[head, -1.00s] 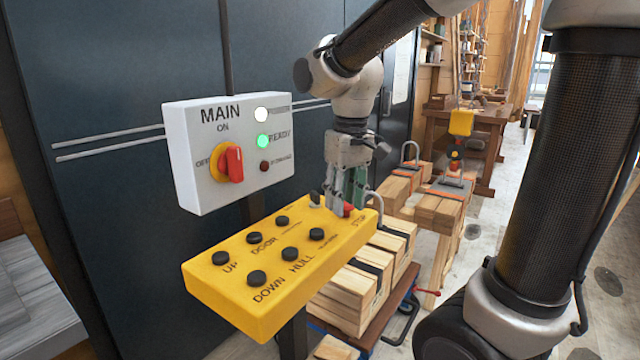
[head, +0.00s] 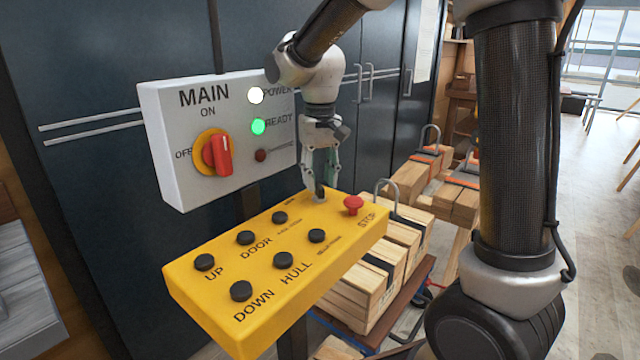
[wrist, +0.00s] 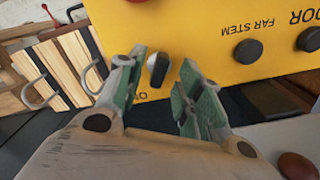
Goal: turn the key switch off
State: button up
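The key switch (wrist: 158,68) is a small knob, black with a pale grey face, on the yellow control panel (wrist: 190,35). In the wrist view it stands between my two green-padded fingers, with a gap to each side. My gripper (wrist: 160,82) is open. In the head view my gripper (head: 320,190) points down at the back edge of the yellow panel (head: 215,310), left of the red stop button (head: 353,205). The fingers largely hide the key switch there. The label by the switch is mostly hidden, so its marked position cannot be read.
Black buttons (head: 283,260) fill the panel's left part. Behind it hangs a white MAIN box (head: 165,150) with a red rotary handle (head: 220,156), white and green lamps lit. Dark cabinets stand behind. Strapped timber stacks (head: 360,285) lie to the right.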

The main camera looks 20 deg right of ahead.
jog(key=shift+f, duration=1.05)
grip_shut()
jog(key=shift+n, duration=0.4)
jog(key=n, duration=0.4)
jog(key=shift+d+n, duration=0.1)
jog(key=shift+n, duration=0.3)
jog(key=n, duration=0.6)
jog(key=shift+w+d, duration=0.1)
jog(key=shift+n, duration=0.3)
